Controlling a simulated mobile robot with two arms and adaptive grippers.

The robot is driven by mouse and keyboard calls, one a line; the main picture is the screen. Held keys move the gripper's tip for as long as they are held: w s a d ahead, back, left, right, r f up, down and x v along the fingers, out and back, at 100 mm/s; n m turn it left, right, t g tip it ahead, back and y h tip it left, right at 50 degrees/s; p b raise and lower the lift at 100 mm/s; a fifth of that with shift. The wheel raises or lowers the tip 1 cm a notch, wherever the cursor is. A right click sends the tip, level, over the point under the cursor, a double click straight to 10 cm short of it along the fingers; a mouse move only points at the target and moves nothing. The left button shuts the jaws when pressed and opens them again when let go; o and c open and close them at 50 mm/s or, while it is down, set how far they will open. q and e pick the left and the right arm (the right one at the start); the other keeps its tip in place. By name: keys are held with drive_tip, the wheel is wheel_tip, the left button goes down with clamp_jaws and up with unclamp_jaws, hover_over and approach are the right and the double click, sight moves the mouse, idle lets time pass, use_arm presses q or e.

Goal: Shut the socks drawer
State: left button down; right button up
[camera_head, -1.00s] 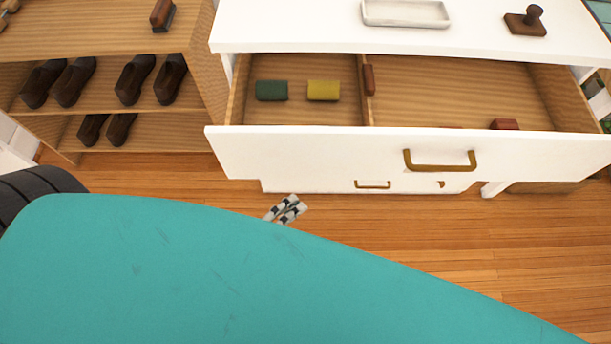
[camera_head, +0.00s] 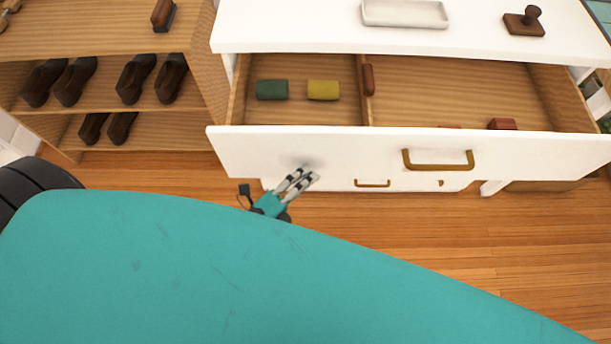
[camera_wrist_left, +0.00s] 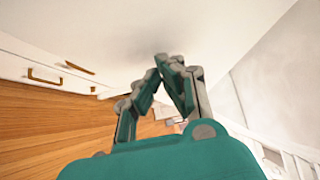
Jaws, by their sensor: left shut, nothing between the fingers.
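The open drawer (camera_head: 270,152) has a white front and a wooden inside. A green roll (camera_head: 272,90) and a yellow roll (camera_head: 323,90) lie in its left compartment. A brass handle (camera_head: 438,161) is on its front. My left gripper (camera_head: 308,178) is shut and empty, at the drawer front, left of the handle. In the left wrist view the fingertips (camera_wrist_left: 169,60) are close to a white surface with a shadow on it; I cannot tell whether they touch. My right gripper is not in view.
A wooden shelf with brown shoes (camera_head: 134,78) stands on the left. A white tray (camera_head: 405,13) and a wooden stamp-like object (camera_head: 524,20) are on the white dresser top. Reddish blocks (camera_head: 502,124) lie in the right compartment. Wooden floor (camera_head: 420,245) is clear in front.

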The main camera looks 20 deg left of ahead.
use_arm(q)
drive_tip(key=shift+w+a, duration=0.2)
drive_tip(key=shift+w, duration=0.3)
drive_tip(key=b, duration=0.3)
hover_over(306, 112)
drive_tip(key=s, duration=0.2)
drive_tip(key=shift+d+f, duration=0.1)
drive_tip(key=shift+d, duration=0.3)
drive_tip(key=shift+w+a, duration=0.3)
drive_tip(key=shift+w, duration=0.55)
drive_tip(key=shift+w+b, duration=0.1)
drive_tip(key=shift+b, duration=0.2)
drive_tip(key=shift+a, duration=0.15)
